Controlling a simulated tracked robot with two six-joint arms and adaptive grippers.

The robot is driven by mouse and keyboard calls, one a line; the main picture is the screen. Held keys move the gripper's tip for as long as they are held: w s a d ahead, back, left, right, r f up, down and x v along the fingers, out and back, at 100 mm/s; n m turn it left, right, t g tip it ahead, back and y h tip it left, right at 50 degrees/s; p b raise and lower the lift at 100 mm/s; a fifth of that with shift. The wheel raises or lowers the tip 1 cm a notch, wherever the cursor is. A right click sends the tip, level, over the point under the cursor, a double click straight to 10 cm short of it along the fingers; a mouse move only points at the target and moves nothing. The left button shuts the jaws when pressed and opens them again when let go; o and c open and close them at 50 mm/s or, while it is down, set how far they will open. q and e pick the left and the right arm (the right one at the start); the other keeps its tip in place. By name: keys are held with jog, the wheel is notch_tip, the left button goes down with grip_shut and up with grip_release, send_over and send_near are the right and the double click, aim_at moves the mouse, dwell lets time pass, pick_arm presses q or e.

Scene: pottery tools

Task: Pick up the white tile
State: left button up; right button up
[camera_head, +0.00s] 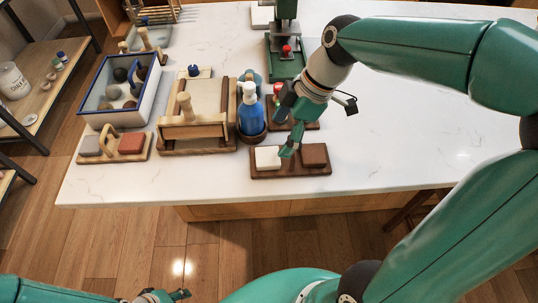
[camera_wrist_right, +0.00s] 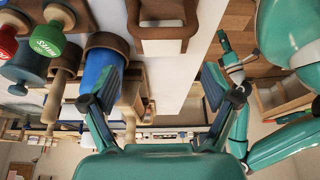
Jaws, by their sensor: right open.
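The white tile (camera_head: 267,157) lies in the left part of a dark brown wooden holder (camera_head: 291,174) near the table's front edge. A brown tile (camera_head: 314,154) lies beside it on the right. My right gripper (camera_head: 288,152) is low at the white tile's right edge, overlapping it in the head view; contact cannot be told. In the wrist view my right gripper (camera_wrist_right: 161,80) has its fingers apart with nothing held between them. The white tile is not clearly visible there. My left gripper (camera_head: 165,296) is at the bottom edge of the head view, away from the table and partly cut off.
A blue pump bottle (camera_head: 250,112) stands close behind the holder, beside a wooden press-like box (camera_head: 193,130). A holder with a grey and a reddish block (camera_head: 130,143) and a blue-rimmed bin (camera_head: 117,112) are further left. The white table (camera_head: 420,120) is clear at right.

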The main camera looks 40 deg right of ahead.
aim_at(269, 156)
jog(key=shift+s+p+x, duration=0.1)
jog(key=shift+p+x, duration=0.1)
jog(key=shift+x, duration=1.5)
jog(key=shift+s+p+x, duration=0.15)
jog(key=shift+p+x, duration=0.05)
jog(key=shift+x, duration=1.5)
jog(key=c, duration=1.3)
